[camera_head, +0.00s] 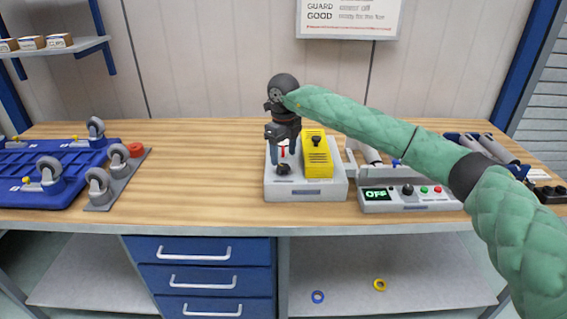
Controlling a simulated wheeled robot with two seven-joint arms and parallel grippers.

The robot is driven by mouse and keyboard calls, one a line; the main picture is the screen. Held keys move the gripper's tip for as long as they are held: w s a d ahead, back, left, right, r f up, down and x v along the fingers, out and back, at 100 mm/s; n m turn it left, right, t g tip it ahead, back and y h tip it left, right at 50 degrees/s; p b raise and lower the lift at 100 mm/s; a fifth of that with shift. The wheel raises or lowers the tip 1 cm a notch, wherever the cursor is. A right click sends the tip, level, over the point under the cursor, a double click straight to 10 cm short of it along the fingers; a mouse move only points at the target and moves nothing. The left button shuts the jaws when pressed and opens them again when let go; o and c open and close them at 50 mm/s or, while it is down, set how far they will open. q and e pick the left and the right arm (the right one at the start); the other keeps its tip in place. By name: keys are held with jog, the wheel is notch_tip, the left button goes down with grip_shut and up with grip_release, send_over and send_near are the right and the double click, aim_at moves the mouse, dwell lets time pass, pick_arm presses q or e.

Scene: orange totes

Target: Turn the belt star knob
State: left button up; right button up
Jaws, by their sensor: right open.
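A light grey machine box (322,191) stands on the wooden workbench. A dark knob (283,169) sits low on its left front; it looks like the star knob, but its lobes are too small to make out. A yellow guard (318,160) with a second black knob (316,140) on top covers the box's right part. My right gripper (282,155) is open and points down over the left part of the box, just above the dark knob. Whether the fingers touch the knob cannot be told. My left gripper is not in view.
A control box (410,198) with a green OFF display stands to the right, beside rollers (480,148). A blue platform with casters (45,175) and a grey plate with casters (115,185) lie left. The bench between (205,165) is clear.

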aim_at(283, 166)
notch_tip(283, 166, up, 2)
jog(key=shift+r+b, duration=0.2)
jog(key=shift+b, duration=0.1)
jog(key=shift+r, duration=0.7)
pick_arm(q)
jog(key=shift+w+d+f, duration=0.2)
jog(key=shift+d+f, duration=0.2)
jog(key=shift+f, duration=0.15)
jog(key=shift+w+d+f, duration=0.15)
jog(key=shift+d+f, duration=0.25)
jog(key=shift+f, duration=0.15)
pick_arm(e)
jog(key=shift+a, duration=0.1)
